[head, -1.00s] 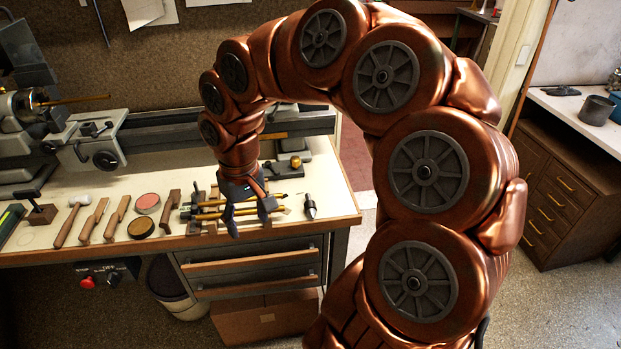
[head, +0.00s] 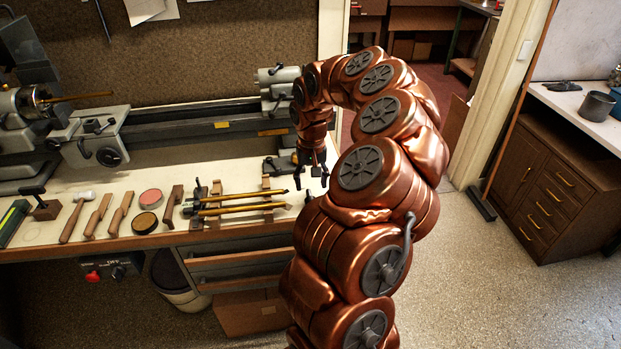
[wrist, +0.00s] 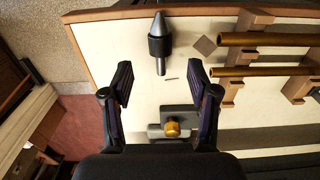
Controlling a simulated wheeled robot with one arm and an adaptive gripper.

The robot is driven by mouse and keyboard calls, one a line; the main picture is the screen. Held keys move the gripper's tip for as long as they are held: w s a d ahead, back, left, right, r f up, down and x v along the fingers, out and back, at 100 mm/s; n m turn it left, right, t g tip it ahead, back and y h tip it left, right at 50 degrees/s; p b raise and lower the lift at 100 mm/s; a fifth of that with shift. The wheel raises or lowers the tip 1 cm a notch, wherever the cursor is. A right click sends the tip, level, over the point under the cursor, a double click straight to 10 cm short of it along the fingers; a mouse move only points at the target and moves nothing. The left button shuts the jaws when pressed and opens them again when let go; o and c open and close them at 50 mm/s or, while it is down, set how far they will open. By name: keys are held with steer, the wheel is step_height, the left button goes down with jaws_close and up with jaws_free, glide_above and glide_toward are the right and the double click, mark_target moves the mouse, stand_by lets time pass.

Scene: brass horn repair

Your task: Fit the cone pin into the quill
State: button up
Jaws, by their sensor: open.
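The cone pin (wrist: 158,46) lies on the bench top in the wrist view, a grey metal piece with a pointed tip, a black collar and a thin shank. Its tip points away from my gripper and its shank towards it. My gripper (wrist: 160,76) is open and empty, with its two fingers either side of the shank's line, short of the pin. In the head view my gripper (head: 311,173) hangs over the right end of the bench, and my arm hides part of that area. The grey tailstock (head: 279,78) stands behind; its quill opening cannot be made out.
Brass tubes (wrist: 262,72) lie on wooden rests right of the pin in the wrist view. A grey block with a brass knob (wrist: 172,129) sits near my gripper. The bench edge (wrist: 84,62) is close to the pin.

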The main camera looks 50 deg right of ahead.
steer(key=shift+f, duration=1.9)
step_height(320, 180, down, 4)
steer(key=b, duration=0.4)
steer(key=shift+f, duration=0.2)
steer(key=shift+c, duration=0.2)
jaws_close()
steer(key=shift+r, duration=0.15)
steer(key=shift+r+p, duration=0.3)
steer(key=shift+r, duration=2.35)
steer(key=shift+a, duration=0.1)
